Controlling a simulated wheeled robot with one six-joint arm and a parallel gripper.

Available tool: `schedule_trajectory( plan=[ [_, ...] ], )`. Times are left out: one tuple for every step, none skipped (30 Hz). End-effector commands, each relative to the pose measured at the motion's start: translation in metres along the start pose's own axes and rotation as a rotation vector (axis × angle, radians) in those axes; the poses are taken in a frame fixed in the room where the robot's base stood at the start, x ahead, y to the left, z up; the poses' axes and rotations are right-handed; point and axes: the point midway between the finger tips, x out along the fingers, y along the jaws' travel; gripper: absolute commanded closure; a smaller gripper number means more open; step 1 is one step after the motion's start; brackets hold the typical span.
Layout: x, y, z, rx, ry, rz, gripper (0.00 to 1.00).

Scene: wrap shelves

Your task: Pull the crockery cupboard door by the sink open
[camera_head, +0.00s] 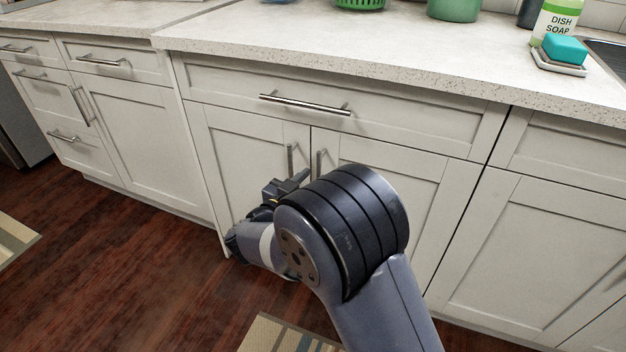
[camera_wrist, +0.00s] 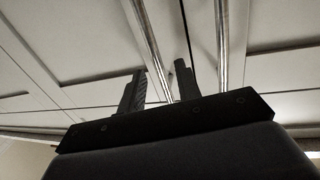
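A white cupboard with two shut doors sits below a wide drawer. Its left door (camera_head: 245,155) has an upright metal bar handle (camera_head: 291,158) beside the seam, and its right door (camera_head: 405,195) has a matching handle (camera_head: 320,162). My gripper (camera_head: 298,178) is in front of the left door, by the lower end of its handle. In the wrist view, my gripper (camera_wrist: 160,85) is open, with the left bar (camera_wrist: 150,45) passing between its fingers and apparently not pinched. The right bar (camera_wrist: 223,50) is outside the right finger. My arm hides part of the right door.
A speckled countertop (camera_head: 360,55) runs above, with dish soap (camera_head: 556,22), a teal sponge (camera_head: 565,48) and the sink (camera_head: 608,55) at right. A drawer handle (camera_head: 305,104) sticks out above the doors. A striped mat (camera_head: 280,335) lies on the wood floor (camera_head: 150,260).

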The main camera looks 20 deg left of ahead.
Motion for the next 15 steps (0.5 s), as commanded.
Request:
schedule_trajectory(
  plan=[
    [0.007,0.0,0.002,0.001,0.0,0.002,0.68],
    [0.01,0.0,0.002,0.001,0.0,0.001,0.68],
    [0.013,0.0,0.001,0.0,0.0,0.0,0.68],
    [0.015,0.0,0.001,0.0,0.001,0.0,0.68],
    [0.017,0.0,0.001,0.0,0.001,0.0,0.68],
    [0.018,0.0,0.0,0.0,0.001,0.0,0.68],
    [0.019,0.0,0.0,0.0,0.001,-0.001,0.68],
    [0.019,0.0,0.0,-0.001,0.001,-0.001,0.68],
    [0.02,0.0,0.0,-0.001,0.0,-0.002,0.68],
    [0.02,0.0,0.0,-0.001,0.0,-0.002,0.68],
    [0.02,0.0,0.0,-0.001,0.0,-0.002,0.68],
    [0.02,-0.001,-0.001,-0.001,0.0,-0.002,0.68],
    [0.019,0.0,-0.001,-0.001,0.0,-0.002,0.68],
    [0.019,0.0,0.0,-0.001,0.0,-0.002,0.68],
    [0.019,0.0,0.0,-0.001,0.0,-0.002,0.69]
  ],
)
